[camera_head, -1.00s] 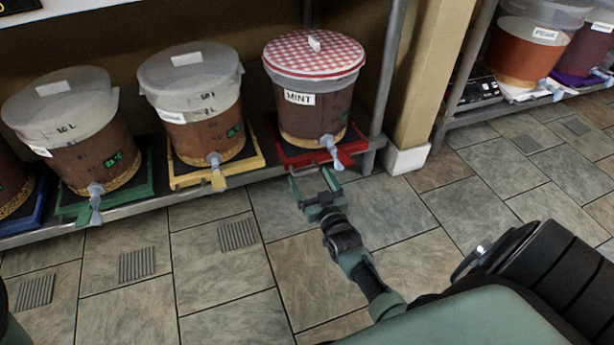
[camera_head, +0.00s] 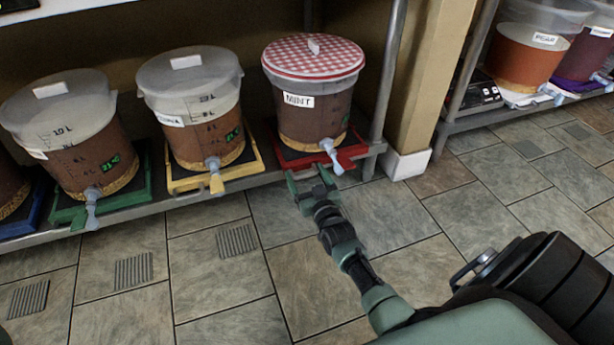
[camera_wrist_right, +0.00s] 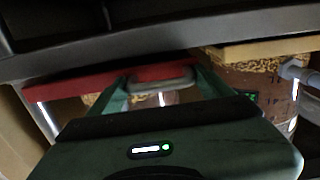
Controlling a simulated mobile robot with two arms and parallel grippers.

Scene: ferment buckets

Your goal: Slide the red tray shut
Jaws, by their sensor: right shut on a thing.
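The red tray (camera_head: 350,155) sits on the low metal shelf under the brown bucket (camera_head: 312,118) labelled MINT, which has a red-checked lid. Its front edge is near the shelf's front edge. My right gripper (camera_head: 308,176) is at the tray's front and shut on its handle. In the right wrist view the red tray (camera_wrist_right: 70,86) runs along the shelf edge, and its rounded handle (camera_wrist_right: 162,84) lies between my green fingers (camera_wrist_right: 155,92). The bucket hides most of the tray top. My left gripper is not in view.
A yellow tray (camera_head: 240,172) and a green tray (camera_head: 140,196), each under a bucket, stand to the left on the same shelf. A metal post (camera_head: 390,75) and a tan pillar (camera_head: 420,80) stand just right of the red tray. The tiled floor in front is clear.

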